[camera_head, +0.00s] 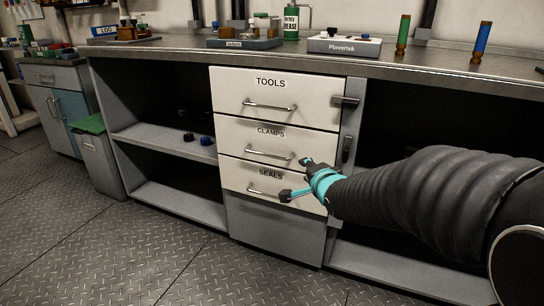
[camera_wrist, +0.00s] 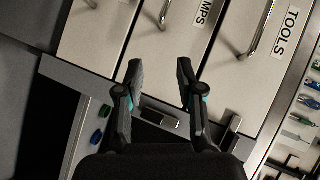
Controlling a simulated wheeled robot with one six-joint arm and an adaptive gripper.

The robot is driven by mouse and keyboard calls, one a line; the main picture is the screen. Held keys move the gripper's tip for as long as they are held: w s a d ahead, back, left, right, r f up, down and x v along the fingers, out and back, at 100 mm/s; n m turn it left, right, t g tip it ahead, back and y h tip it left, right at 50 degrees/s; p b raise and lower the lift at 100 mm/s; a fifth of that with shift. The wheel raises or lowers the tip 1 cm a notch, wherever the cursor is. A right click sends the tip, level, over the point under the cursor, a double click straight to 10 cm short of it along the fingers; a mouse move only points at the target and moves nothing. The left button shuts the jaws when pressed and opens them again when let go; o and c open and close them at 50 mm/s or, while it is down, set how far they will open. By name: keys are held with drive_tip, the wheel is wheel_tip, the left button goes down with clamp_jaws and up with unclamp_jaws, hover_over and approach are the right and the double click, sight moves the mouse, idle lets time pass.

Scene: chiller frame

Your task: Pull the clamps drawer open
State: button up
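The white clamps drawer (camera_head: 240,137), labelled CLAMPS, is the middle one of three and looks shut. It also shows in the wrist view (camera_wrist: 185,48), turned, with part of its label. Its bar handle (camera_head: 270,155) shows at the top of the wrist view (camera_wrist: 163,14). My gripper (camera_head: 296,179) is open and empty, in front of the drawers' right side, low and right of the clamps handle. In the wrist view, its fingers (camera_wrist: 159,68) are apart, with the handle beyond the fingertips. A dark latch (camera_head: 347,148) stands upright on the post beside the clamps drawer.
The tools drawer (camera_head: 240,86) above has a horizontal latch (camera_head: 345,101) across its right edge. The seals drawer (camera_head: 235,173) is below; both look shut. Bottles and trays stand on the countertop (camera_head: 180,48). A bin (camera_head: 100,160) stands left. The floor in front is clear.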

sight(268, 156)
drive_tip(key=w+a+f+y, duration=0.1)
drive_tip(key=w+a, duration=0.3)
drive_tip(key=w, duration=0.1)
drive_tip(key=w+a+f+m+y+b, duration=0.1)
drive_tip(key=w+a+f, duration=0.1)
drive_tip(key=w+a, duration=0.2)
drive_tip(key=w+a+f+m+t+y, duration=0.1)
drive_tip(key=w+a+f, duration=0.1)
drive_tip(key=w+a, duration=0.2)
drive_tip(key=shift+w+f+y+b, duration=0.1)
drive_tip(key=shift+w+y+b, duration=0.25)
drive_tip(key=shift+w, duration=1.45)
clamp_jaws()
